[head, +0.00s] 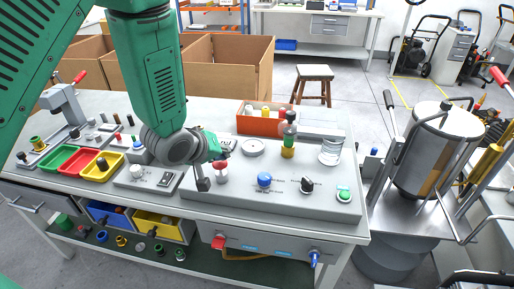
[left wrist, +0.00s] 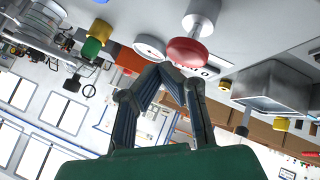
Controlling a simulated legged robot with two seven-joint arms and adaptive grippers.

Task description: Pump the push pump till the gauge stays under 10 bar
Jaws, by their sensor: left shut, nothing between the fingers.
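In the left wrist view the red knob (left wrist: 188,52) is large, close beside the shut, empty fingertips (left wrist: 166,69). I cannot tell whether they touch it. The round white gauge (head: 253,147) lies on the panel behind and to the right of the pump. It also shows in the left wrist view (left wrist: 149,47). Its reading is too small to make out. My right gripper is not in view.
On the panel (head: 290,202) stand a blue knob (head: 264,179), a black knob (head: 307,185) and a green button (head: 344,194). Coloured trays (head: 62,160) lie left. A metal tank (head: 436,150) stands right.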

